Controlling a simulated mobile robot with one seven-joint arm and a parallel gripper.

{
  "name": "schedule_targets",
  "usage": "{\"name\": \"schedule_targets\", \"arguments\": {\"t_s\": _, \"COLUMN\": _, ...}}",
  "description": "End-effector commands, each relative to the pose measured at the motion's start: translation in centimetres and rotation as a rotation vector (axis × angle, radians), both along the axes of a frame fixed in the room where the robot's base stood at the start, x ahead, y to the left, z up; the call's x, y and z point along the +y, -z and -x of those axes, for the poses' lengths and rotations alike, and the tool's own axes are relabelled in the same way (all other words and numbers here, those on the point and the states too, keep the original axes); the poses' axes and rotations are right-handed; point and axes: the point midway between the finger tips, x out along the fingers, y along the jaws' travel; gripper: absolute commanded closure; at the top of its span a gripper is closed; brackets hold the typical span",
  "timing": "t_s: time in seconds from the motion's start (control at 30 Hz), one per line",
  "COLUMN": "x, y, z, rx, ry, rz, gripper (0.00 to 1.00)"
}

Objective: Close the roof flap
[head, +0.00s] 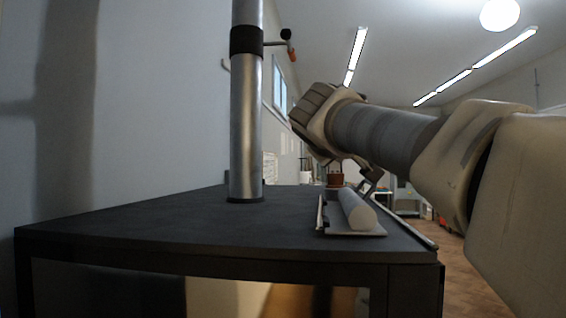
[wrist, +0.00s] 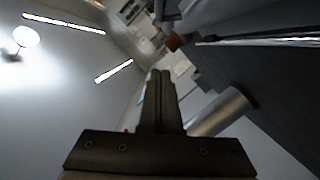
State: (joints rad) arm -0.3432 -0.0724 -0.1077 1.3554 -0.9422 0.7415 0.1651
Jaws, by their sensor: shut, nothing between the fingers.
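A dark cabinet-like body with a flat black roof (head: 170,222) fills the lower part of the head view. A light plate (head: 350,233) lies near the front right of that roof, with a thin upright edge on its left and a pale cylinder (head: 357,211) along it. I cannot tell for certain whether this plate is the roof flap or how far it is open. My gripper (wrist: 160,75) shows in the wrist view with its fingers together and empty. In the head view my arm reaches in from the right above the roof, and the fingertips are not clearly seen.
A metal pipe (head: 246,125) rises from the roof, left of my arm; it also shows in the wrist view (wrist: 222,112). A wall stands at left. Open floor (head: 482,268) lies at right.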

Motion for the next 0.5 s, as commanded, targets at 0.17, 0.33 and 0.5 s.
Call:
{"name": "schedule_targets", "arguments": {"t_s": 0.17, "x": -2.0, "y": 0.9, "z": 0.4, "rx": -0.033, "ry": 0.005, "rz": -0.160, "gripper": 1.00}}
{"name": "schedule_targets", "arguments": {"t_s": 0.33, "x": -3.4, "y": 1.7, "z": 0.7, "rx": -0.059, "ry": 0.004, "rz": -0.297, "gripper": 1.00}}
{"name": "schedule_targets", "arguments": {"t_s": 0.5, "x": -4.5, "y": 2.4, "z": 0.9, "rx": -0.079, "ry": 0.003, "rz": -0.406, "gripper": 1.00}}
